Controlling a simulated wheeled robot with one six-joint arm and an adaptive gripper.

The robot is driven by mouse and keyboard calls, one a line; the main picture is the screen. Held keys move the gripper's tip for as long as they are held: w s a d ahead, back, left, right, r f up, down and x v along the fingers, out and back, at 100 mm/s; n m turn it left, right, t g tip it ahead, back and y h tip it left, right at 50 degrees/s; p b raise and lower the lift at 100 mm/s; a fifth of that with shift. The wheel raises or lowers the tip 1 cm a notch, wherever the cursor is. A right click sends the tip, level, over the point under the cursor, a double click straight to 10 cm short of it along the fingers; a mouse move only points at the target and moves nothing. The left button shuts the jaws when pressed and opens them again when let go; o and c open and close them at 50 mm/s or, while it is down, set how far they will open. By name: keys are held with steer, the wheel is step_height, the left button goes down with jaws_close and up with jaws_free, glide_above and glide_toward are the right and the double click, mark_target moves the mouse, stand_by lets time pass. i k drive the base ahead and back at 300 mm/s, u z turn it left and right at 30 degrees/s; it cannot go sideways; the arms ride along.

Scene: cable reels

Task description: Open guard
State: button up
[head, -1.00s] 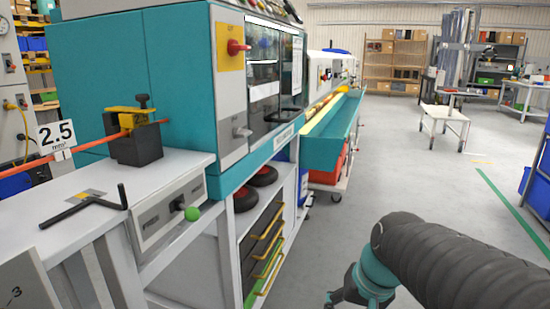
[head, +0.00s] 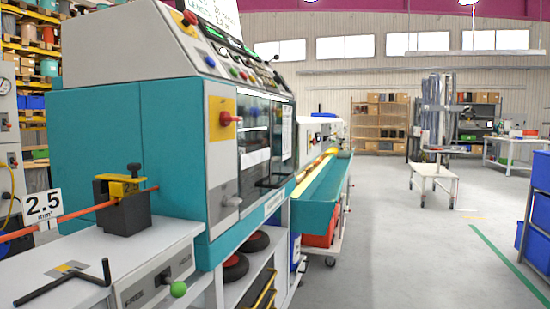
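The machine (head: 135,150) is a teal cabinet with a sloped grey control panel on top. Its guard (head: 254,140) is a dark see-through window panel on the front face, seen at a steep angle. A black handle (head: 272,183) sits low on the guard. The guard appears shut, with white paper sheets showing on or behind it. My gripper is not in view.
A red knob on a yellow plate (head: 222,119) is left of the guard. A green-knobbed lever (head: 178,289) juts from the bench front. A teal trough (head: 322,190) stands beyond the machine. The floor (head: 400,250) to the right is clear.

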mark_target(280, 123)
steer(key=u, duration=0.4)
steer(key=k, duration=0.55)
steer(key=u, duration=0.7)
steer(key=i, duration=0.85)
steer(key=z, duration=1.1)
steer(key=i, duration=0.65)
steer(key=z, duration=0.6)
